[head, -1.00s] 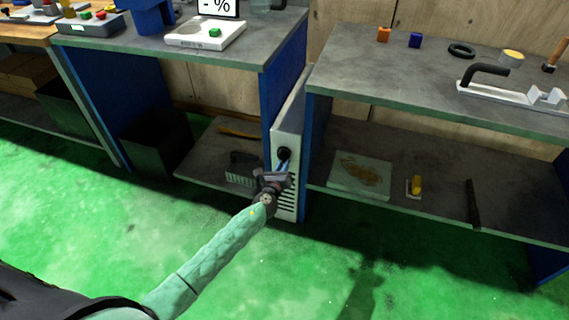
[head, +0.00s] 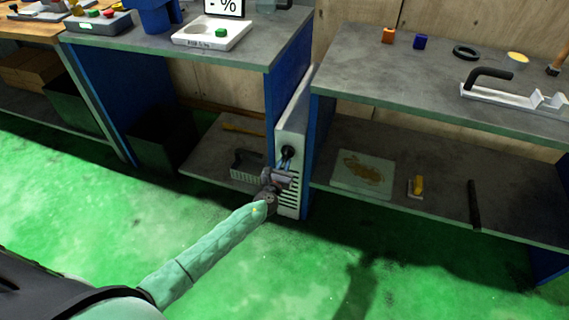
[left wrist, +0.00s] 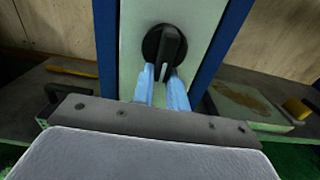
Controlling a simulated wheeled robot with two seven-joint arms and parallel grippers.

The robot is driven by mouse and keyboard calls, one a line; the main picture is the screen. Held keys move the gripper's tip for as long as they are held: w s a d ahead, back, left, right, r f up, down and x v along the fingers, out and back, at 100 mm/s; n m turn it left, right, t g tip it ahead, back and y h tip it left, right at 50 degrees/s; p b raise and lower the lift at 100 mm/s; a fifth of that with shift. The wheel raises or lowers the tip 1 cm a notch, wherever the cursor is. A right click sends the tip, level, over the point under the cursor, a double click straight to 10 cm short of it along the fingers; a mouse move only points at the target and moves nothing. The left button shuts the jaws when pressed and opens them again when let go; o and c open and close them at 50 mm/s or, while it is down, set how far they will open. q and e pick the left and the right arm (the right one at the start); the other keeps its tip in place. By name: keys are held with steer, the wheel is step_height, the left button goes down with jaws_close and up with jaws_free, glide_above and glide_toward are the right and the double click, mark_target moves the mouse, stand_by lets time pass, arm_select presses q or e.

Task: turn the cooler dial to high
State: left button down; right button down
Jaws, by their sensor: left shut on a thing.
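The cooler (head: 292,130) is a narrow white cabinet with dark vent slots, standing between two blue-sided benches. Its black dial (head: 288,152) is on the upper front face. In the left wrist view the dial (left wrist: 165,45) is round with a raised bar handle that stands close to upright, tilted slightly. My left gripper (head: 285,163) is at the dial, and its pale blue fingertips (left wrist: 166,74) are shut on the lower end of the bar, one on each side. No dial markings can be read. My right gripper is not in view.
A bench with a white scale (head: 212,33) stands left of the cooler. The bench at right (head: 440,80) carries small blocks and a black-handled tool. Lower shelves hold a brush (head: 247,167) and a stained board (head: 363,174). The green floor in front is open.

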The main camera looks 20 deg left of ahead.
arm_select(q)
steer(key=shift+f, duration=0.1)
steer(key=c, duration=1.4)
jaws_free()
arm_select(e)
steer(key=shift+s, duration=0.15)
arm_select(q)
steer(key=shift+s, duration=0.1)
steer(key=s, duration=0.7)
steer(key=shift+s+a, duration=0.15)
steer(key=shift+s, duration=0.2)
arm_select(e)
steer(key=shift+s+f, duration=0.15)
